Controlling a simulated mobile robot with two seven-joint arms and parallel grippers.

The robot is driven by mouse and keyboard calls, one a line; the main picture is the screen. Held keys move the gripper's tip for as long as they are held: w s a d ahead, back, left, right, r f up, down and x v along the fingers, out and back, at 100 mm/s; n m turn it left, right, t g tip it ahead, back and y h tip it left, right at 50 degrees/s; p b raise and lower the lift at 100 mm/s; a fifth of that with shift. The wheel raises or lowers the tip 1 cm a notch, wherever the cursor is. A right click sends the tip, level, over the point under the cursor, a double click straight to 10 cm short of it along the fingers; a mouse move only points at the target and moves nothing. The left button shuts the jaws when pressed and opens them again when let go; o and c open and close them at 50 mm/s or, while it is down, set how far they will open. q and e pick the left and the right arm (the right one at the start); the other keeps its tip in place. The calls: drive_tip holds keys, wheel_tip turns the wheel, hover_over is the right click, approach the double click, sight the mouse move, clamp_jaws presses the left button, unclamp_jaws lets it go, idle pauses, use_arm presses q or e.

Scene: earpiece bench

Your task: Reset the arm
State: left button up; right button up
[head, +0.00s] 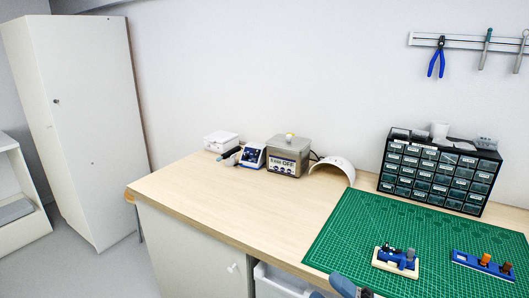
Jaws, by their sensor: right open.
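My right gripper (352,288) shows only in part at the bottom edge of the head view, a blue and dark shape at the near edge of the green cutting mat (335,238). It is open, and I see nothing between its fingers. The rest of my right arm is cut off by the frame. My left gripper and left arm are not in view.
A wooden-base fixture (396,262) and a blue holder (482,266) with brown pegs sit on the mat. A drawer cabinet (438,173), white arch (333,170) and ultrasonic cleaner (288,157) stand along the wall.

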drive_tip(key=d+f+m+t+h, duration=0.45)
drive_tip(key=f+m+h, duration=0.55)
drive_tip(key=m, duration=0.3)
drive_tip(key=s+d+f+m+g+h, duration=0.1)
drive_tip(key=s+f+m+g+h, duration=0.3)
drive_tip(key=s+f, duration=0.45)
drive_tip(key=s+d+f+m+g+h, duration=0.1)
drive_tip(key=s+f+m+g+h, duration=0.15)
drive_tip(key=s+f+m, duration=0.6)
use_arm(q)
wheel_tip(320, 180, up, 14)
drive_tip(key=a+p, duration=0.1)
drive_tip(key=p, duration=1.6)
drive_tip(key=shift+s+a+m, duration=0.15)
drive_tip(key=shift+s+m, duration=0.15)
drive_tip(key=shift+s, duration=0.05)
use_arm(e)
wheel_tip(320, 180, up, 12)
drive_tip(key=w+d+n, duration=0.1)
drive_tip(key=w+n, duration=0.1)
drive_tip(key=n, duration=0.1)
drive_tip(key=shift+w+d, duration=0.2)
drive_tip(key=shift+w, duration=0.2)
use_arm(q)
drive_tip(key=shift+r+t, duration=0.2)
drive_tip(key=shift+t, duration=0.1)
use_arm(e)
drive_tip(key=shift+r, duration=0.15)
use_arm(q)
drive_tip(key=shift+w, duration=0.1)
